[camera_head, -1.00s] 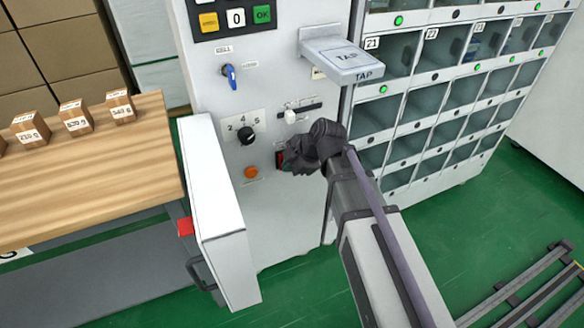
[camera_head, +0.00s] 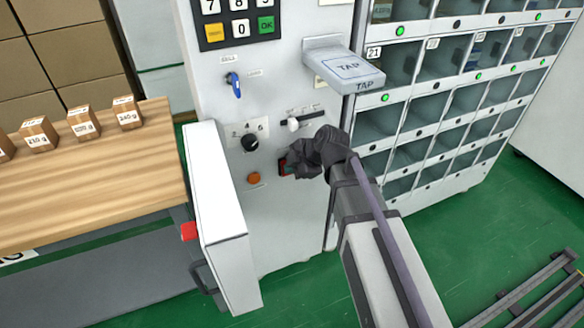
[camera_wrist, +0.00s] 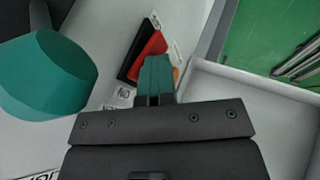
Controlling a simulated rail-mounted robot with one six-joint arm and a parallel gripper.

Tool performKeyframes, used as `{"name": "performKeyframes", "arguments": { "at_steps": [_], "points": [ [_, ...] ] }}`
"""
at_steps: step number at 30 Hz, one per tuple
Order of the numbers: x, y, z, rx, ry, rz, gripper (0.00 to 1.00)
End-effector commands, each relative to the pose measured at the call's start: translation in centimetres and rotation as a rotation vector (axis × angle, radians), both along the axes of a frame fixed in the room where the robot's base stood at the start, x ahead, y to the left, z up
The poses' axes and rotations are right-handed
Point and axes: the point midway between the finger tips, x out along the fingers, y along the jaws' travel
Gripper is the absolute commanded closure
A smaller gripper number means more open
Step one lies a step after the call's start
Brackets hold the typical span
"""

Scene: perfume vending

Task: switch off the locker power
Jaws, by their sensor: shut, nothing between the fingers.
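The power switch is a small red and black rocker (camera_head: 284,168) low on the grey control panel (camera_head: 285,225), right of the orange button. My gripper (camera_head: 297,165) is at its right side, with the dark wrist hiding part of that area. In the wrist view the red and black rocker (camera_wrist: 149,48) lies just beyond my teal fingertips (camera_wrist: 155,62). The fingers are shut together and empty. They overlap the rocker's lower edge in that picture; I cannot tell whether they touch it. A label reading ON, upside down, lies beside it. I cannot tell which way the rocker is tipped.
The panel has an orange button (camera_head: 254,178), a black dial (camera_head: 250,143), a white slider knob (camera_head: 293,124) and a blue key-like knob (camera_head: 234,86). A TAP shelf (camera_head: 345,65) juts out above. Lockers (camera_head: 440,100) stand right. A white box (camera_head: 215,220) protrudes at left.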

Motion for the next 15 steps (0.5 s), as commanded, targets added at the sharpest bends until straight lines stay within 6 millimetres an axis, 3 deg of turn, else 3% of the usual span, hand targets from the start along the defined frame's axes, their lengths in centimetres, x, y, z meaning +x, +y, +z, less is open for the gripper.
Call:
{"name": "performKeyframes", "arguments": {
  "at_steps": [8, 14, 15],
  "points": [
    [-0.3, -0.1, 0.2, 0.003, -0.004, -0.001, 1.00],
    [-3.9, -1.2, 1.0, 0.003, -0.002, 0.000, 1.00],
    [-4.3, -1.6, 2.0, 0.002, -0.003, 0.001, 1.00]
  ]
}}
